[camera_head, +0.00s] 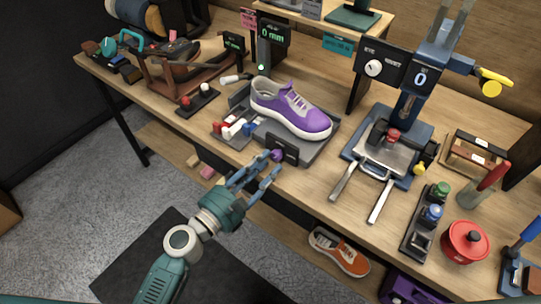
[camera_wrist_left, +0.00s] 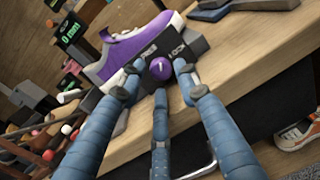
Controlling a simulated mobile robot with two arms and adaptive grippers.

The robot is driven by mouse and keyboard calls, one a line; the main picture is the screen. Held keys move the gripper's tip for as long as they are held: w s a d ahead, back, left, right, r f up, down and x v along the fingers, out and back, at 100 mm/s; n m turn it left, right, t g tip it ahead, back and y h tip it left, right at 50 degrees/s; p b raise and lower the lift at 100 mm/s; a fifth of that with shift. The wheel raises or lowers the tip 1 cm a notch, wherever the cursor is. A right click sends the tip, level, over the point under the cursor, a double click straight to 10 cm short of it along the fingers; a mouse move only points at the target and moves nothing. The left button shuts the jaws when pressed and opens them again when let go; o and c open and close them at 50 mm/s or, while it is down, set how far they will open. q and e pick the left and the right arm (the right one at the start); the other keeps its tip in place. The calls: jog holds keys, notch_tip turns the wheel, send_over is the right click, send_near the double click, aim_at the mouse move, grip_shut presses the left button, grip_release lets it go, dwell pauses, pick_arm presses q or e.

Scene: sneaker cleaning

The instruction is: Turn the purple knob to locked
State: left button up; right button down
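The purple knob (camera_head: 277,154) sits on a small black panel (camera_head: 289,150) at the front of the grey fixture holding a purple and white sneaker (camera_head: 290,108). In the left wrist view the knob (camera_wrist_left: 159,68) faces me with a small pale mark on it. Beside it the panel (camera_wrist_left: 189,47) carries a white word that looks like LOCK; another word, up and left, is partly hidden. My left gripper (camera_head: 268,169) reaches the knob from the front. Its three blue fingers (camera_wrist_left: 158,78) stand around the knob, open, with small gaps visible. My right gripper is not in view.
Small red, white and blue items (camera_head: 235,127) stand left of the panel. A blue press (camera_head: 395,140) with two handles stands to the right. A red pot (camera_head: 465,241) is further right. An orange sneaker (camera_head: 340,251) lies on the lower shelf. The table's front edge is below the knob.

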aim_at(277, 155)
pick_arm(q)
jog(key=shift+x, duration=1.05)
jog(key=shift+w+d, duration=0.2)
jog(key=shift+w, duration=0.05)
grip_shut()
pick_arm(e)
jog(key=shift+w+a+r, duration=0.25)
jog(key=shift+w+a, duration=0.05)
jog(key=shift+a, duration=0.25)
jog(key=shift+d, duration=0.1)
